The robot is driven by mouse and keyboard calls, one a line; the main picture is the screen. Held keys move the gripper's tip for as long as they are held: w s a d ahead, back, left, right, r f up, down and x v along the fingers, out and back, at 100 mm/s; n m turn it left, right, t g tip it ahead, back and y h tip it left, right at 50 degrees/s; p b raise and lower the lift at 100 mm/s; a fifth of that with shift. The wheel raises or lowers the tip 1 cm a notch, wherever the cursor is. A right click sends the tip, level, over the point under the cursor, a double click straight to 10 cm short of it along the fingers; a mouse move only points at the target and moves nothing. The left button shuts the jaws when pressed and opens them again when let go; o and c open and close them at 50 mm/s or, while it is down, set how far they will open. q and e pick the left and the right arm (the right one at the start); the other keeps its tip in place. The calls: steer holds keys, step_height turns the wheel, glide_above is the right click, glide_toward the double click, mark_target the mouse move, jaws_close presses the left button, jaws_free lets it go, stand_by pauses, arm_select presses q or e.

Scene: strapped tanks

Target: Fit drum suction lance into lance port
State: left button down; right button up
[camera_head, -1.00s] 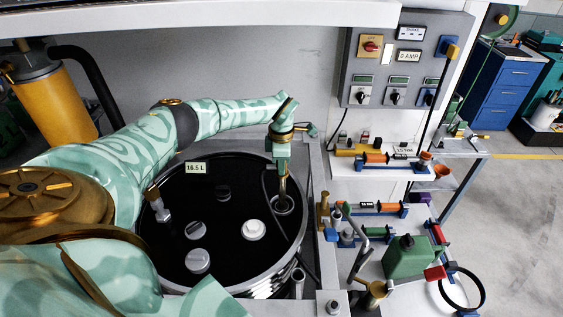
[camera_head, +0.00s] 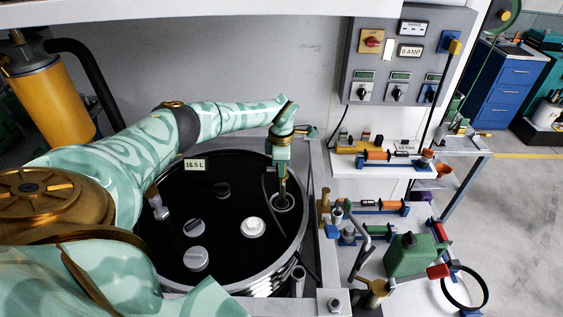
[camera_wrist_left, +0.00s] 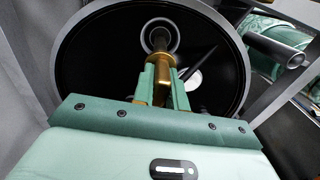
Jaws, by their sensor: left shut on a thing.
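The black drum lid (camera_head: 222,262) has a grey-ringed lance port (camera_head: 284,208) at its right side. My left gripper (camera_head: 282,180) is directly above this port, shut on the brass-coloured drum suction lance (camera_head: 283,190), which points downward. In the left wrist view, the left gripper (camera_wrist_left: 161,85) has the brass lance (camera_wrist_left: 163,65) between its green fingers. The lance's darker lower end overlaps the port ring (camera_wrist_left: 160,27); I cannot tell how deep it is. A dark hose runs beside the lance. My right gripper is not in view.
The lid also carries a white cap (camera_head: 253,227), several grey caps and a "16.5 L" label (camera_head: 194,165). At right are a bench with a green canister (camera_head: 409,256), small fittings and a control panel (camera_head: 402,60). A yellow cylinder (camera_head: 50,105) stands at left.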

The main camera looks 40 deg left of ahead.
mark_target(281, 192)
arm_select(q)
steer(key=shift+f+b, duration=4.15)
steer(key=shift+f, duration=1.65)
steer(key=c, duration=1.3)
jaws_free()
steer(key=shift+r, duration=0.15)
step_height(281, 192, up, 16)
steer(key=shift+r+p, duration=0.1)
steer(key=shift+p, duration=1.1)
